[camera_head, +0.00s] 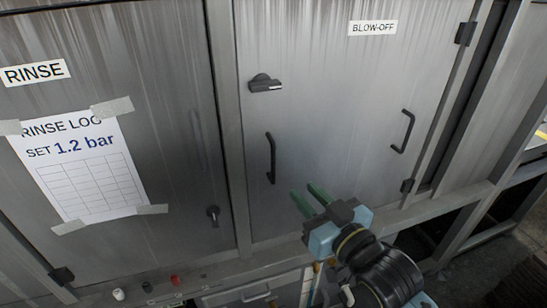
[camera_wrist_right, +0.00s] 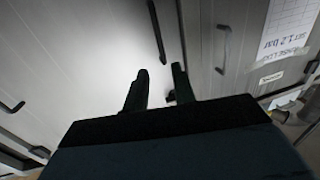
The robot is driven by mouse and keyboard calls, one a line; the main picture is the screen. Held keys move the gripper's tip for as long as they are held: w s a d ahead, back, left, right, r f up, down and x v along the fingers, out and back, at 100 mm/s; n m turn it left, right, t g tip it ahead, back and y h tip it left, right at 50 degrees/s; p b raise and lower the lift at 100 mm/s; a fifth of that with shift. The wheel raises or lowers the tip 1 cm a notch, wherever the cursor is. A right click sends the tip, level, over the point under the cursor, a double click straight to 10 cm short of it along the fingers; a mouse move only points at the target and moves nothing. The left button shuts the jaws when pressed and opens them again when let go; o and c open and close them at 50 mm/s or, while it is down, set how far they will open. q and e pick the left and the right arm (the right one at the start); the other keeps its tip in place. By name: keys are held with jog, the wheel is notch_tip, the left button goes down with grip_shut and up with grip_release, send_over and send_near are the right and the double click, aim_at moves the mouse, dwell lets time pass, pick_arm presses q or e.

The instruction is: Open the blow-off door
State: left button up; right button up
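The blow-off door (camera_head: 335,110) is a grey metal panel, closed flush in its frame, with a BLOW-OFF label (camera_head: 373,28) near its top. A dark turn latch (camera_head: 265,83) points sideways at its upper left. Below it is a black upright pull handle (camera_head: 271,158); a second black handle (camera_head: 403,131) is near the right edge. My right gripper (camera_head: 309,200), with green fingers, is open and empty, below and right of the left pull handle. In the right wrist view its fingers (camera_wrist_right: 160,84) are apart, with a black handle (camera_wrist_right: 157,32) beyond them, not touching. My left gripper is not in view.
The rinse door (camera_head: 170,120) is on the left, with a taped RINSE LOG sheet (camera_head: 88,170) and a small latch (camera_head: 213,212). Hinges (camera_head: 464,33) line the blow-off door's right edge. A ledge below holds a white knob (camera_head: 118,294) and a red knob (camera_head: 175,280).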

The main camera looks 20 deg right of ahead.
aim_at(275, 160)
jog(key=p+x, duration=0.1)
jog(key=x, duration=1.2)
jog(key=shift+a, duration=0.1)
grip_shut()
